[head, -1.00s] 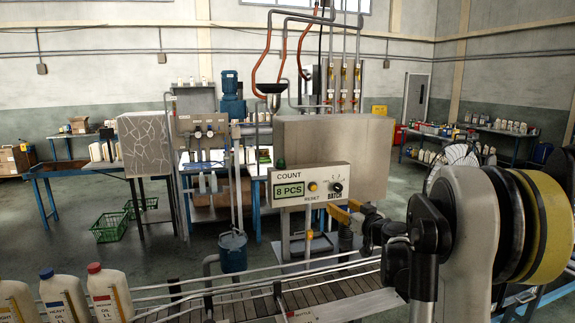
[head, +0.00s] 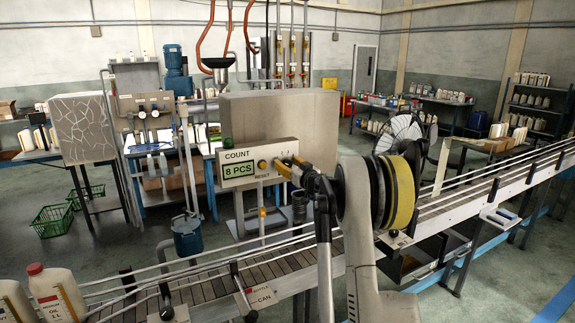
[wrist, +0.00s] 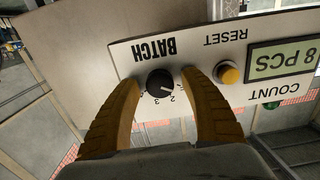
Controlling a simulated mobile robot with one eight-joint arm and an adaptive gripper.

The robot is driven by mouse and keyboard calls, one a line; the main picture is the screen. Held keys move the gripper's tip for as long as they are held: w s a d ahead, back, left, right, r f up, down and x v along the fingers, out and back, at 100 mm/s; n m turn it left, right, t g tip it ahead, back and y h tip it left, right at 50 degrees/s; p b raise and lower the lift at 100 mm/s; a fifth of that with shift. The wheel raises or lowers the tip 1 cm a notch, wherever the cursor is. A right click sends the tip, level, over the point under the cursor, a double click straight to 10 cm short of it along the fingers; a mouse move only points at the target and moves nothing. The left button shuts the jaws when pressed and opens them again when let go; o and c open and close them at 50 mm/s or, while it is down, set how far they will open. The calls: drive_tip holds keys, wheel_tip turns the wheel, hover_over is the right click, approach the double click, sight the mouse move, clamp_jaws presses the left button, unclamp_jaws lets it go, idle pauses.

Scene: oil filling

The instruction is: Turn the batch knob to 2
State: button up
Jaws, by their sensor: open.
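The black batch knob (wrist: 160,82) sits on the white control panel (wrist: 125,58), which appears upside down in the wrist view, beside the word BATCH. Numbers, including 2 and 3, ring the knob; a pale pointer mark shows, but I cannot tell surely which number it marks. My gripper (wrist: 160,77) is open, its yellow fingers on either side of the knob; contact is unclear. In the head view, my gripper (head: 286,167) is at the right end of the panel (head: 230,156) and hides the knob.
The orange reset button (wrist: 228,73) is close beside one finger. The count display (wrist: 283,60) reads 8 PCS. In the head view, a conveyor (head: 205,292) with rails runs below the panel, carrying oil bottles (head: 55,296) at the left. A blue container (head: 187,238) hangs nearby.

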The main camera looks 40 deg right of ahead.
drive_tip(key=shift+c, duration=0.5)
clamp_jaws()
drive_tip(key=m+b, duration=0.1)
drive_tip(key=m, duration=0.2)
drive_tip(key=shift+m, duration=0.3)
drive_tip(key=shift+d+m+b, duration=0.1)
drive_tip(key=shift+m+b, duration=0.5)
drive_tip(key=shift+m, duration=1.5)
drive_tip(key=shift+o, duration=0.5)
unclamp_jaws()
